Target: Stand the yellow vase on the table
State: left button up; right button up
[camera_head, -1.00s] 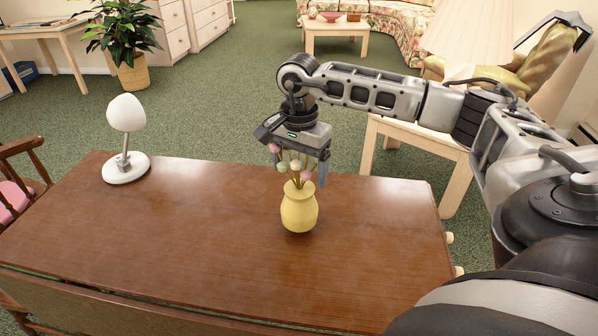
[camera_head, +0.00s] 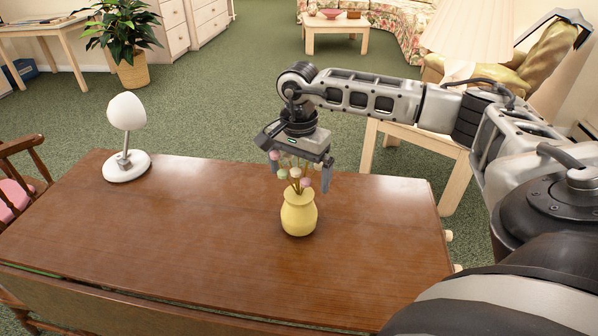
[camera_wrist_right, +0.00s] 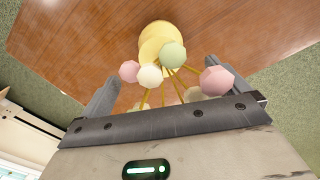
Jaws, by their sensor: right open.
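The yellow vase (camera_head: 298,214) stands upright on the brown wooden table (camera_head: 180,230), toward its right half. Round pink, white and green flowers on thin stems rise from its mouth. My right gripper (camera_head: 300,176) is open just above and behind the vase, with its fingers spread around the flowers and apart from the vase body. In the right wrist view the vase (camera_wrist_right: 157,38) and its flowers (camera_wrist_right: 173,55) show between the two spread fingers. My left gripper is not in view.
A white desk lamp (camera_head: 126,165) stands at the table's back left corner. A wooden chair (camera_head: 22,175) is at the left edge. A pale side table (camera_head: 425,143) with a lampshade (camera_head: 468,38) stands behind my right arm. The table's middle and front are clear.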

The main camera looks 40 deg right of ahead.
notch_tip(320, 180, up, 11)
jog(key=shift+f+b, duration=0.1)
jog(key=shift+b, duration=0.25)
jog(key=shift+r, duration=0.4)
